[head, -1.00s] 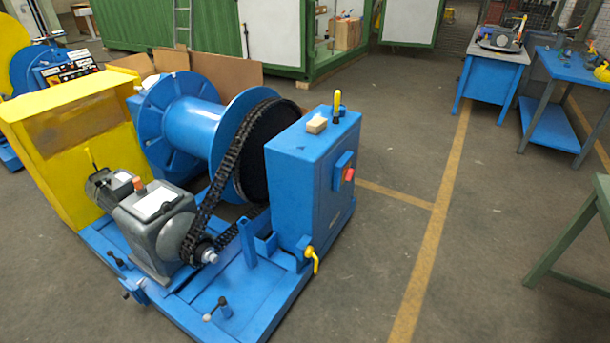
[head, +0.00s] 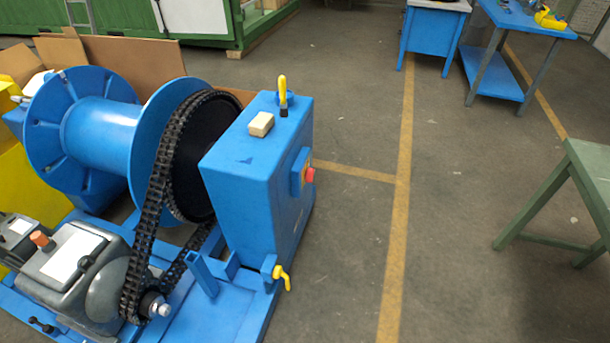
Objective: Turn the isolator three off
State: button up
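A blue cabinet (head: 238,180) stands at the right end of the chain drive. A red knob (head: 309,175) on a small blue box sticks out of the cabinet's right face. A yellow lever handle (head: 283,278) sits low at the cabinet's front corner and slants downward. No label is readable, so I cannot tell which control is isolator three. My gripper is not in view.
A yellow-handled tool (head: 283,90) and a pale block (head: 261,124) are on the cabinet top. The chain (head: 150,205) runs beside the blue drum (head: 102,130). Floor (head: 350,225) right of the cabinet is clear; a green stand (head: 560,185) is farther right.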

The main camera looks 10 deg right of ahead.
aim_at(309, 174)
jog(key=i+l+z, duration=0.35)
jog(key=i+z, duration=0.35)
jog(key=i, duration=0.2)
jog(key=i+l+z, duration=0.1)
jog(key=i+z, duration=0.2)
jog(key=i, duration=0.2)
jog(key=i+l, duration=0.1)
jog(key=i, duration=0.25)
jog(key=i+l+u, duration=0.1)
jog(key=i, duration=0.3)
jog(key=i+l+u, duration=0.2)
jog(key=l+u, duration=0.2)
jog(key=i+l+u, duration=0.15)
jog(key=l+u, duration=0.3)
jog(key=i+l+u, duration=0.1)
jog(key=l+u, duration=0.3)
jog(key=j, duration=0.05)
